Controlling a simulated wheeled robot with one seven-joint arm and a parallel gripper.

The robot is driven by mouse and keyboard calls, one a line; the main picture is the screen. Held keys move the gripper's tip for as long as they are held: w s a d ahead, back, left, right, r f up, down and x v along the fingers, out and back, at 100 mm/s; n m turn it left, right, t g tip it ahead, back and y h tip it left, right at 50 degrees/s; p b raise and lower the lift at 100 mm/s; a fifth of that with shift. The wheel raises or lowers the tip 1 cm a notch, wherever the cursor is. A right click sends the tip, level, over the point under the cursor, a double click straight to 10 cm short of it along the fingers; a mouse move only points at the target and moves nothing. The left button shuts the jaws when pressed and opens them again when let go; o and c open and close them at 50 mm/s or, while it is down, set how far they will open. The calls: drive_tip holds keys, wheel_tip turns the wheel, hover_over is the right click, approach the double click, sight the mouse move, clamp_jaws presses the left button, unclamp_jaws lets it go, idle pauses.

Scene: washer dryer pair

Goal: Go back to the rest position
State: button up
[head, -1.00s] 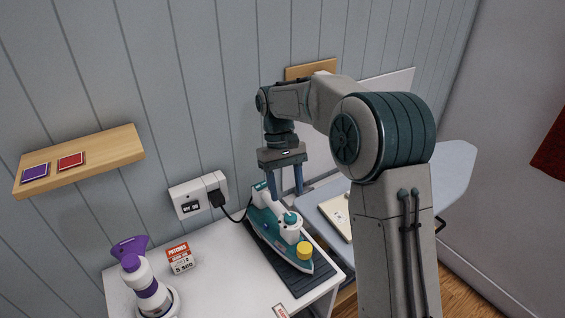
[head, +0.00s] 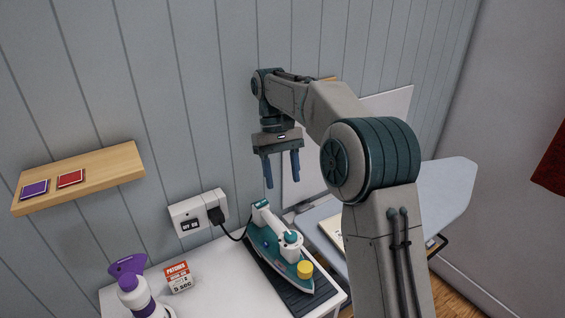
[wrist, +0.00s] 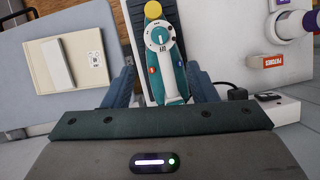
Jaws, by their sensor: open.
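My gripper (head: 282,170) is open and empty, fingers pointing down, in the air above the back end of the iron. The teal and white iron (head: 280,250) rests on a dark ribbed mat (head: 295,291) on the white table, apart from my fingers. In the wrist view the iron (wrist: 166,62) shows beyond and between the two fingers, with its dial and yellow cap.
A wall socket (head: 196,216) holds the iron's black plug. A purple-and-white spray bottle (head: 133,290) and a patches box (head: 178,277) stand on the white table (head: 222,262). The ironing board (head: 447,190) lies right, behind my arm. A wooden shelf (head: 110,166) is at left.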

drive_tip(key=s+d+r+m+t+y, duration=0.1)
drive_tip(key=s+d+r+m+t, duration=0.25)
drive_tip(key=s+d, duration=0.8)
drive_tip(key=s+d+f+m+t, duration=0.1)
drive_tip(key=s+d+f+t, duration=0.1)
drive_tip(key=s, duration=0.5)
drive_tip(key=s+d+f+t, duration=0.2)
drive_tip(key=s+f, duration=0.2)
drive_tip(key=s, duration=0.3)
drive_tip(key=shift+d+f+m+y, duration=0.3)
drive_tip(key=shift+d+f+m, duration=0.05)
drive_tip(key=shift+d+f, duration=0.05)
